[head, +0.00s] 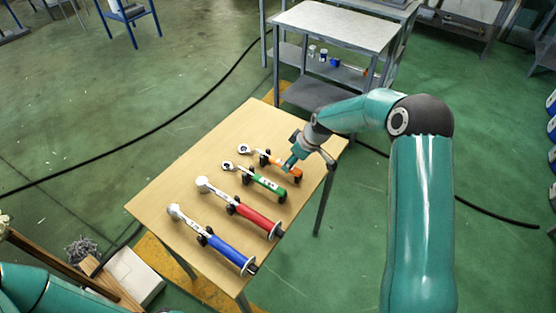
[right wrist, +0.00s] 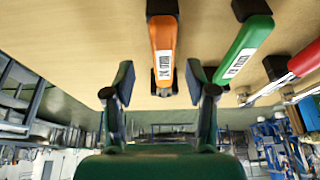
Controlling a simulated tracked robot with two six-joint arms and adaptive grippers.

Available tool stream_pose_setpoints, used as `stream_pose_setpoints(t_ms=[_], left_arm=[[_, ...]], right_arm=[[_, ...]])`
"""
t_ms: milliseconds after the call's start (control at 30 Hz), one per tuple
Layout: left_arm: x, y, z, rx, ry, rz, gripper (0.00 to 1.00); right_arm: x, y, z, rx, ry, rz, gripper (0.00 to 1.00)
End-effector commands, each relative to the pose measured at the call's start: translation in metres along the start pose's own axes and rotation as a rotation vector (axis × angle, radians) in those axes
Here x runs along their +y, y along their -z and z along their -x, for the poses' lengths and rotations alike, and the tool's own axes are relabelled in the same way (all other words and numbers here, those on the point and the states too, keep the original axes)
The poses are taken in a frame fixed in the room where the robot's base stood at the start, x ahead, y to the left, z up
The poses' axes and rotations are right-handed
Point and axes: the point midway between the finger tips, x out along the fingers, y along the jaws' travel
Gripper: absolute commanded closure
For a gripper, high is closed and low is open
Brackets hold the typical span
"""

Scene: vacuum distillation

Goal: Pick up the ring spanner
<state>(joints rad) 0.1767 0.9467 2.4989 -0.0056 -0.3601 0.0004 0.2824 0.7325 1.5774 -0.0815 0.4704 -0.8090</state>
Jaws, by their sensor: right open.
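Four-coloured wrench-like tools lie side by side on the wooden table: an orange-handled one (head: 280,165), a green-handled one (head: 265,183), a red-handled one (head: 255,217) and a blue-handled one (head: 229,249). The orange and green tools have ring-like heads at their left ends; I cannot tell for sure which is the ring spanner. My right gripper (right wrist: 160,82) is open, its fingers to either side of the orange handle's end in the right wrist view and apart from it. In the head view it is beside the orange handle (right wrist: 163,45). My left gripper is out of view.
The wooden table (head: 165,180) has bare room at its left and back. Black supports hold the tools. A grey metal shelf bench (head: 340,25) stands behind. A white box (head: 135,272) is on the floor at lower left. A black cable crosses the green floor.

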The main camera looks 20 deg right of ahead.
Motion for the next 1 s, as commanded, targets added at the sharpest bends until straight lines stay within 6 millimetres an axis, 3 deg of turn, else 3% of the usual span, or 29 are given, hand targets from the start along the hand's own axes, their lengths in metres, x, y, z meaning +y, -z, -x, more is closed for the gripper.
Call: stream_pose_setpoints(t_ms=[333,633,933,1000], left_arm=[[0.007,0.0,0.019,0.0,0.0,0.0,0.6],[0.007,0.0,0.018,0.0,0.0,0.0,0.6],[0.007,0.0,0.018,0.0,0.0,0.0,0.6],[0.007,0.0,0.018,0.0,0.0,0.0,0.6]], right_arm=[[-0.003,0.006,-0.041,-0.002,0.002,0.001,0.44],[-0.003,0.005,-0.046,0.0,0.0,0.001,0.45],[-0.003,0.005,-0.046,0.0,0.0,0.001,0.95],[-0.003,0.005,-0.045,0.0,0.0,0.0,1.0]])
